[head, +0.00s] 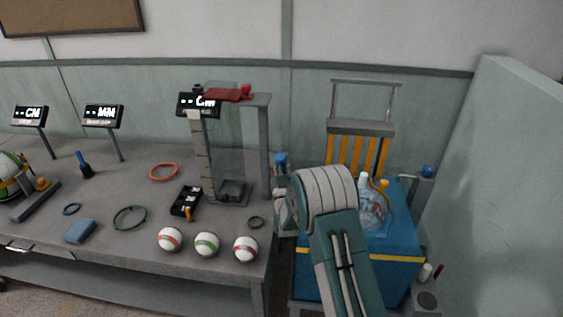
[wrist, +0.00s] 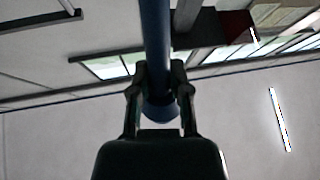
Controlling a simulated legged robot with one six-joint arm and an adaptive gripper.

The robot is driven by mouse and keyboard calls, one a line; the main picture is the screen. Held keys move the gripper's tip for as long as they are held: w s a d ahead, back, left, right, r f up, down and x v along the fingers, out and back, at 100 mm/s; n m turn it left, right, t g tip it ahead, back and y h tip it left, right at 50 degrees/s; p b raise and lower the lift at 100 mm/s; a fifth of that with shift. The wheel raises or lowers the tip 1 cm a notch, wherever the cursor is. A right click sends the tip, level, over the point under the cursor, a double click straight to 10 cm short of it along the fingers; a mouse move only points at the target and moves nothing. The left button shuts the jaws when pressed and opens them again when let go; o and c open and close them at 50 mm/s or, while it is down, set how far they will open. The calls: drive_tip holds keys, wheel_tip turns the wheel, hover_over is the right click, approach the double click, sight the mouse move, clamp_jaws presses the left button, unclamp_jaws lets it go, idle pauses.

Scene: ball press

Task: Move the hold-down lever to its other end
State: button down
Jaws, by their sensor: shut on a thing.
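In the wrist view my gripper (wrist: 158,80) is shut on a blue lever handle (wrist: 155,35), with one finger on each side. The handle's rounded end shows between the fingers. In the head view my arm hides most of the gripper; a small blue end (head: 281,158) shows just left of the arm, by the blue press (head: 402,255). The lever's lower part and pivot are hidden, so I cannot tell its angle.
A second blue knob (head: 427,170) stands at the press's right side. A clear bag-like object (head: 372,207) sits on the press. The grey table (head: 110,255) at left holds several balls, rings and a tall frame (head: 264,150) with a red piece (head: 226,95). A pale panel (head: 500,190) stands at right.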

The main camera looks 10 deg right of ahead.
drive_tip(key=shift+a, duration=0.1)
drive_tip(key=c, duration=0.6)
unclamp_jaws()
drive_tip(key=v, duration=1.2)
drive_tip(key=shift+c, duration=0.2)
